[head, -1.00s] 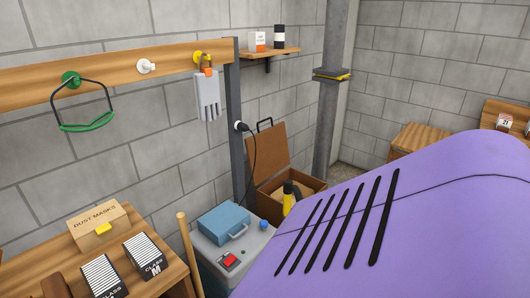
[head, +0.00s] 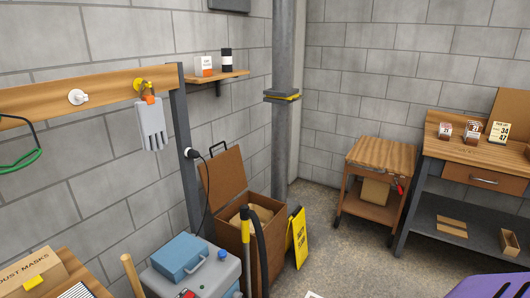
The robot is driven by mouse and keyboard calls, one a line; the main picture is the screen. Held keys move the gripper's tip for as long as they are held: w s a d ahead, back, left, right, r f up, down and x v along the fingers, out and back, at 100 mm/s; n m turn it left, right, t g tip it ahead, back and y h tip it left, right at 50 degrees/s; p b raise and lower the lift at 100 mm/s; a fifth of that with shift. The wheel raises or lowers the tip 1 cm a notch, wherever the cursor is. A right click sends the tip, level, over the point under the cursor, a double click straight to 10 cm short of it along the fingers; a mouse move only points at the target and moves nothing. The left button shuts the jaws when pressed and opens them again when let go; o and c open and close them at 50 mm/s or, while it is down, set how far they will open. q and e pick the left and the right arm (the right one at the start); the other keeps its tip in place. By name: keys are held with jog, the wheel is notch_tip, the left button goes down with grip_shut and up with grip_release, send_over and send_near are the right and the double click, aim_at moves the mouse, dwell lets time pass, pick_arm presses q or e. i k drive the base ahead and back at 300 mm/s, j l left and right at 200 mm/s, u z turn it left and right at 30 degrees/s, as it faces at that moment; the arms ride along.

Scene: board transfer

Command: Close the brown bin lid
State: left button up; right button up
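The brown bin (head: 264,241) stands on the floor against the wall, right of the grey machine. Its lid (head: 223,177) is raised, leaning up toward the wall, with a black handle on its top edge. Brownish contents show inside the open bin. A black and yellow hose or pole stands in front of the bin and hides part of its front. Neither of my grippers shows in the head view.
A grey machine (head: 225,279) with a blue case (head: 179,257) stands left of the bin. A yellow sign (head: 299,238) leans at its right. A wooden cart (head: 377,178) and a workbench (head: 466,150) stand farther right. The floor between is clear. A purple surface shows at lower right.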

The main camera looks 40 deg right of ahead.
aim_at(227, 177)
jog(key=i+l+z, duration=0.2)
jog(key=z, duration=0.15)
jog(key=i+l+z, duration=0.1)
jog(key=i+z, duration=0.3)
jog(key=l, duration=0.15)
